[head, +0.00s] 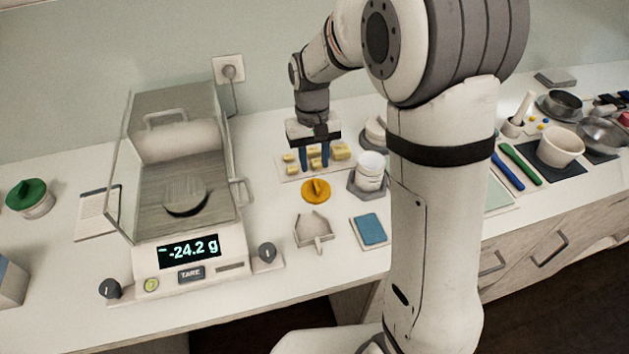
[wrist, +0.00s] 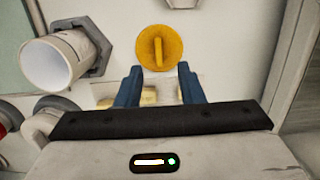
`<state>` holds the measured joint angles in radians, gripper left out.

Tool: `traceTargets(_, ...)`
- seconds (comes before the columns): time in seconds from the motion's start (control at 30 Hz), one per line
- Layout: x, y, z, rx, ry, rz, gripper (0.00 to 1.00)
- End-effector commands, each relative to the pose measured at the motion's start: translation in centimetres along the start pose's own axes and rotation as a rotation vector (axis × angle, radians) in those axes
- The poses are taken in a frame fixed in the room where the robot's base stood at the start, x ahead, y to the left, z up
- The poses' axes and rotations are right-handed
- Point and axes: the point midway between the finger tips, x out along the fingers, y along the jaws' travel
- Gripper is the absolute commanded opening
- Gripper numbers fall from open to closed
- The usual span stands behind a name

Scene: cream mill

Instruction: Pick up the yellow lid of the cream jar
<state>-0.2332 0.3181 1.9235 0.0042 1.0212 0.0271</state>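The yellow lid (head: 316,190) lies flat on the white bench in the head view, a round disc with a raised grip bar across its top. It also shows in the wrist view (wrist: 159,47), ahead of the fingertips. My gripper (head: 315,165) has two blue fingers pointing down behind the lid, over the yellow blocks. In the wrist view the fingers (wrist: 157,84) are apart with nothing between them. The white open jar (head: 370,170) stands in a grey holder to the right of the lid; it also shows in the wrist view (wrist: 55,62).
A board with several yellow blocks (head: 341,151) lies under the gripper. A scale (head: 190,255) with a glass shield, reading -24.2 g, stands left. A small scoop tray (head: 313,231) and a blue pad (head: 370,229) lie in front.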

Motion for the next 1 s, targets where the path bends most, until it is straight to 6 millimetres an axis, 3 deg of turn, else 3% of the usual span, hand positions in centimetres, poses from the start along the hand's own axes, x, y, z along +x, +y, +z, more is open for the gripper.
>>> traceTargets(0.5, 6.5, 0.2, -0.3, 0.002, -0.003, 0.0, 0.35)
traceTargets(0.8, 7.0, 0.3, -0.4, 0.002, 0.001, 0.0, 0.34)
traceTargets(1.0, 6.9, 0.3, -0.4, 0.003, 0.001, 0.0, 0.17)
